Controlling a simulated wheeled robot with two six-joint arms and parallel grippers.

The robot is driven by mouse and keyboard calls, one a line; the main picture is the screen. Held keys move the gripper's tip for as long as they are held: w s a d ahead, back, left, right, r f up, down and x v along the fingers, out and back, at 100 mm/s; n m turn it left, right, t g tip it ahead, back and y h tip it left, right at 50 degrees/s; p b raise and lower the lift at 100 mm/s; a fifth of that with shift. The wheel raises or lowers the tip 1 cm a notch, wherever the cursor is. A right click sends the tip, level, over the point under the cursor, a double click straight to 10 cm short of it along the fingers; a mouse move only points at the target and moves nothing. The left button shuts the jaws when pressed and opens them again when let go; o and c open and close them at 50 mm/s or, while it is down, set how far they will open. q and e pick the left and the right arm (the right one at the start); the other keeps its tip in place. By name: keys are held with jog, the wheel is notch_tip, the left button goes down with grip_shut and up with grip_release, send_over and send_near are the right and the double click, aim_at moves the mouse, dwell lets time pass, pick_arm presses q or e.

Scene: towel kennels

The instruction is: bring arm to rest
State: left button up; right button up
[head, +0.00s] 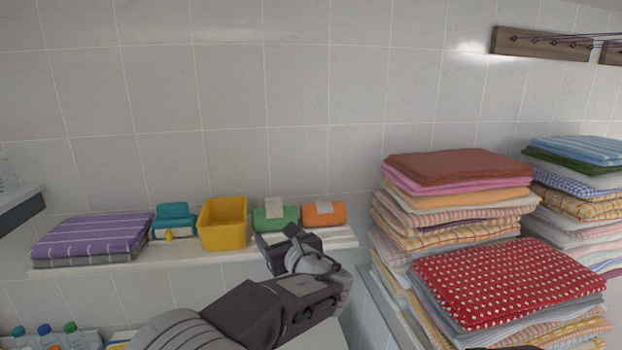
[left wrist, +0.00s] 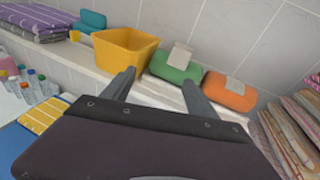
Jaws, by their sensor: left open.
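My left gripper (head: 283,241) reaches up from the bottom of the head view, in front of the wall shelf. In the left wrist view my left gripper (left wrist: 157,86) has its two fingers spread with nothing between them. Its fingertips point toward the shelf (left wrist: 150,92), near the yellow bin (left wrist: 125,50) and the green roll (left wrist: 176,68). I cannot tell whether they touch the shelf. My right gripper does not show clearly in either view.
The shelf (head: 115,259) holds folded purple towels (head: 92,237), a teal item (head: 174,217), a yellow bin (head: 223,225) and an orange roll (head: 324,214). Tall towel stacks (head: 505,280) crowd the right. Bottles (head: 47,335) stand low at left. A hook rail (head: 540,44) hangs upper right.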

pick_arm(q)
jog(key=s+a+f+n+g+b, duration=0.3)
jog(key=s+a+f+n+g, duration=0.25)
jog(key=s+a+f, duration=0.4)
jog(key=s+a+f+n+g+b, duration=0.2)
jog(key=s+a+f+n+g, duration=0.3)
jog(key=a+f, duration=0.6)
jog(key=s+d+f+n+g+h+b, duration=0.2)
jog(key=s+d+f+n+g+h, duration=0.15)
jog(key=s+f+n, duration=0.7)
jog(key=s+d+f+n+h, duration=0.3)
jog(key=s+d+n+h, duration=0.1)
jog(key=d+n, duration=0.3)
jog(key=shift+s+f+n+t+p, duration=0.4)
jog(key=shift+s+n, duration=0.45)
jog(key=shift+n, duration=0.35)
